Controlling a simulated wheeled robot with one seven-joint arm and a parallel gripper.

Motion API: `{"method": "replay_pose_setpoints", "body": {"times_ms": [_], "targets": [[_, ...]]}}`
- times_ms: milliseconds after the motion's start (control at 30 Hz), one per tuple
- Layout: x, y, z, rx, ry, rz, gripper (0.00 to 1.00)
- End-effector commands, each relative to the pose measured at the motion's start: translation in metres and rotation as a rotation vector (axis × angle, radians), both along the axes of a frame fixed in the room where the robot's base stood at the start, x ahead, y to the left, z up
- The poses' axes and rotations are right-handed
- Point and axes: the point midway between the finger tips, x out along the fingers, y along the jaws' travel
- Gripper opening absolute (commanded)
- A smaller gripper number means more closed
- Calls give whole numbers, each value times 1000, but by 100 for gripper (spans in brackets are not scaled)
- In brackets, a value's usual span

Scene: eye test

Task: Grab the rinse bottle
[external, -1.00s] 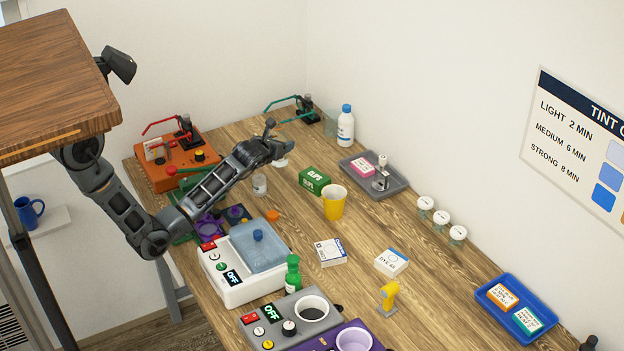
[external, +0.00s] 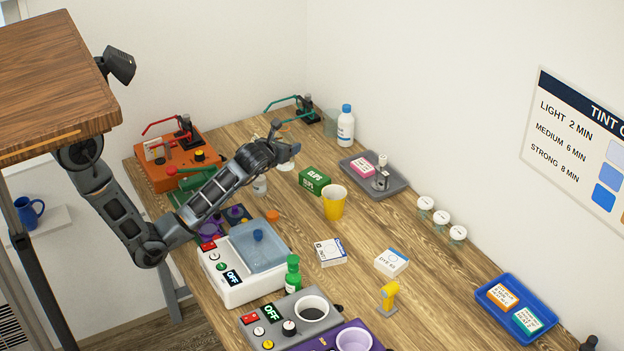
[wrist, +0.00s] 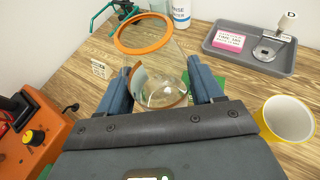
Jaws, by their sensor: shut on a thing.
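The rinse bottle (external: 346,128) is white with a blue cap and stands upright at the back of the table by the wall. Its lower part with a "RINSE" label shows at the top of the wrist view (wrist: 181,12). My gripper (external: 284,152) is apart from it, to its left and nearer the front. In the wrist view my gripper (wrist: 160,88) is shut on a clear vessel (wrist: 161,68) with an orange rim, held between the two blue-grey fingers. Whether the vessel touches the table I cannot tell.
A green clips box (external: 314,180) and a yellow cup (external: 334,203) stand right of my gripper. A grey tray (external: 391,190) lies near the rinse bottle. A clear beaker (external: 331,121) and a teal-armed stand (external: 308,110) are beside the bottle. An orange station (external: 165,176) is left.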

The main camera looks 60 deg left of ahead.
Motion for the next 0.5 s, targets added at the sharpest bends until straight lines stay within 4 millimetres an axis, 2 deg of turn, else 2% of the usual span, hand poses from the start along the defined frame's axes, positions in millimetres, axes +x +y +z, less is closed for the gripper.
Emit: {"method": "replay_pose_setpoints", "body": {"times_ms": [200,500], "targets": [[-2,-9,6,0,-1,-2,31],[-4,-13,8,0,0,-1,31]]}}
